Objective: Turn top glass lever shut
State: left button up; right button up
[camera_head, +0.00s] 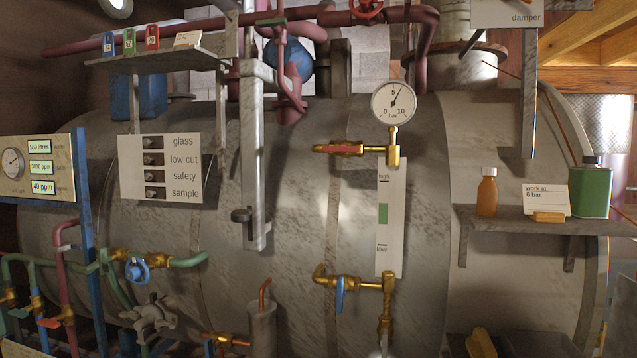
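The top glass lever (345,149) is a red handle on the upper brass fitting of the gauge glass. It lies horizontal, in line with its short brass pipe, just left of and below the round pressure gauge (394,102). Below it hangs a pale level plate (390,240) marked high and low, with a green band. The lower brass fitting (370,283) carries a blue lever (340,294) that points down, across its pipe. Neither of my grippers shows in the head view, and nothing touches the red lever.
The large grey boiler (290,200) fills the background. A shelf (535,222) at right holds an orange bottle (487,192), a card and a green can (591,188). A grey vertical bracket (254,170) stands left of the lever. The space before the gauge looks clear.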

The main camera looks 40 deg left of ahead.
aim_at(342, 149)
jog(key=u, duration=1.25)
